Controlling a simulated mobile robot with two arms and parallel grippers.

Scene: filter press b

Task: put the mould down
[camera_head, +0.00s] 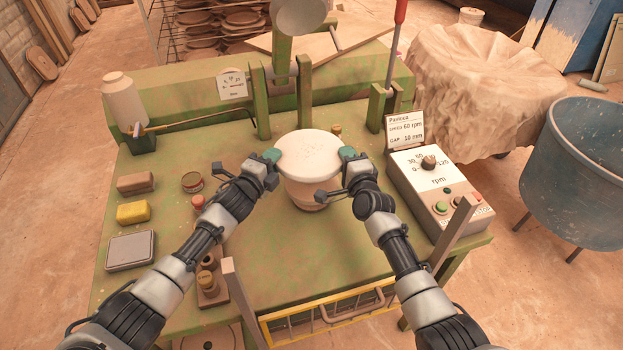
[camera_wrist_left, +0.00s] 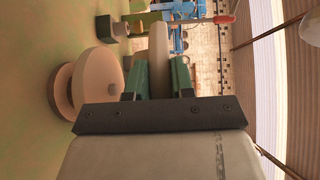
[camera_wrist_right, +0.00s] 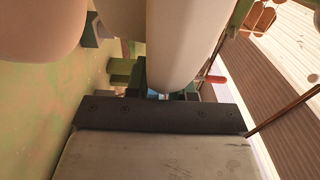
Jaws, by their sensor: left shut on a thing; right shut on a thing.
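The mould (camera_head: 308,152) is a pale, round piece with a wide flat top rim, upright over the middle of the green machine table (camera_head: 340,255). My left gripper (camera_head: 271,156) is shut on the left side of its rim and my right gripper (camera_head: 348,154) on the right side. The left wrist view shows the rim (camera_wrist_left: 158,50) between the green fingers. The right wrist view shows the rim (camera_wrist_right: 182,40) close up, covering much of the fingers. A rounded, pinkish-beige part (camera_head: 306,195) shows below the rim. I cannot tell whether the mould touches its support.
A control box (camera_head: 440,185) with a dial stands at the right. Sponges (camera_head: 133,212), a grey-topped box (camera_head: 130,250) and small pots lie at the left. The green press frame and arm (camera_head: 283,50) rise behind the mould. A yellow rack (camera_head: 328,310) is at the front edge.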

